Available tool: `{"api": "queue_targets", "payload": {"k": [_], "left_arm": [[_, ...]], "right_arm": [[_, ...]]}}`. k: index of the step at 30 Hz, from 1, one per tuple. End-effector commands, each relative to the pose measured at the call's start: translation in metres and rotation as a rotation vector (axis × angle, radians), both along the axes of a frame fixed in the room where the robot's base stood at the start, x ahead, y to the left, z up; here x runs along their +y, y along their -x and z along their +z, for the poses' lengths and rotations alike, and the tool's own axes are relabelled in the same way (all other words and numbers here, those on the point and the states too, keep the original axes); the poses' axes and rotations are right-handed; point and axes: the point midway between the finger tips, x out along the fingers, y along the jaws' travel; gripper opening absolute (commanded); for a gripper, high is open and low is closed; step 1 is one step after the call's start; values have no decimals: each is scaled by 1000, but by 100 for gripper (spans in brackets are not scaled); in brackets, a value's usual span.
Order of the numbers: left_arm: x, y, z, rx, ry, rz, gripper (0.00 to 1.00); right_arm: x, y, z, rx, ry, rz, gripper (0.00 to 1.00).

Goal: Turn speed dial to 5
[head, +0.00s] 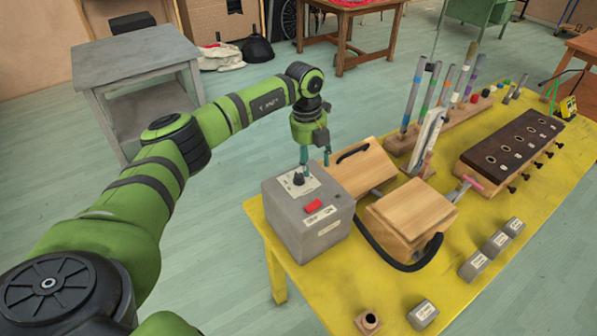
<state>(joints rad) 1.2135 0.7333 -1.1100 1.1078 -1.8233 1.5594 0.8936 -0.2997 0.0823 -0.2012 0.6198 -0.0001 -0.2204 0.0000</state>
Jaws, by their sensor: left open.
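The speed dial (298,179) is a small black knob on a white label plate on top of a grey box (290,229). The box stands at the near left corner of the yellow table and has a red button (312,206) in front of the dial. The dial's setting is too small to read. My left gripper (304,163) is open and points down just above the dial, with its teal fingertips close to the knob. I cannot tell whether the fingertips touch it. My right gripper is not in view.
Wooden blocks (411,208) with a black hose stand right of the box. A rack of upright tubes (437,127), a dark panel with holes (511,137) and small grey blocks (474,265) occupy the yellow table (540,205). A grey side table (135,57) stands behind my arm.

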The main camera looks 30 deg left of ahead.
Motion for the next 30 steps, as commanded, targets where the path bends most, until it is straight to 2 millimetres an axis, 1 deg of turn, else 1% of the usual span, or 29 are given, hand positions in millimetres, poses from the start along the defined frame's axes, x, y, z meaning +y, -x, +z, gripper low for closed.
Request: {"api": "queue_targets", "payload": {"k": [1, 3, 5, 8, 12, 15, 18, 22, 29, 30], "left_arm": [[17, 3, 7, 23, -46, 30, 54], [31, 7, 11, 47, -84, 58, 54], [37, 9, 10, 58, -100, 68, 54], [38, 10, -1, 64, -104, 69, 54], [37, 10, -24, 65, -101, 69, 54], [36, 10, -38, 61, -100, 67, 54], [36, 9, -49, 59, -99, 67, 54], [36, 9, -56, 58, -99, 66, 54], [36, 9, -57, 56, -98, 65, 54], [36, 9, -57, 56, -98, 65, 42]], "right_arm": [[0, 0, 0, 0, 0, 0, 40], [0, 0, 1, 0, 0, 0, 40], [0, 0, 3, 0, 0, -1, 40], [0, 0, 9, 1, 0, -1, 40], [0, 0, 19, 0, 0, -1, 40], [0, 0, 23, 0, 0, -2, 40], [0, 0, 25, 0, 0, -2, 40], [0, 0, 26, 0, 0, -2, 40], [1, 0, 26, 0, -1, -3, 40], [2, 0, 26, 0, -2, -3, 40]]}}
